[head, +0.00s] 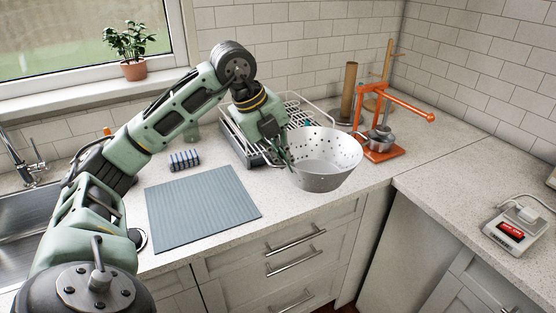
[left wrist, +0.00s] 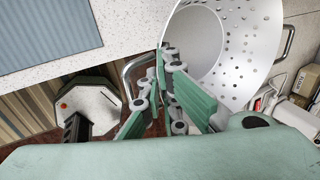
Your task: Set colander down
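The colander (head: 325,165) is a pale metal bowl with small round holes. It appears upright, open side up, over the front part of the counter in the head view. My left gripper (head: 287,156) is at its left rim. In the left wrist view, the fingers (left wrist: 175,95) are close together at the edge of the colander (left wrist: 235,45) and appear shut on it. The exact contact is partly hidden by the fingers. I cannot tell whether its base touches the counter. My right gripper is not in view.
A grey-blue mat (head: 203,208) lies on the counter (head: 270,222), left of the colander. A wire dish rack (head: 246,146) stands behind, an orange press (head: 381,148) to the right. The right counter holds a scale (head: 516,228).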

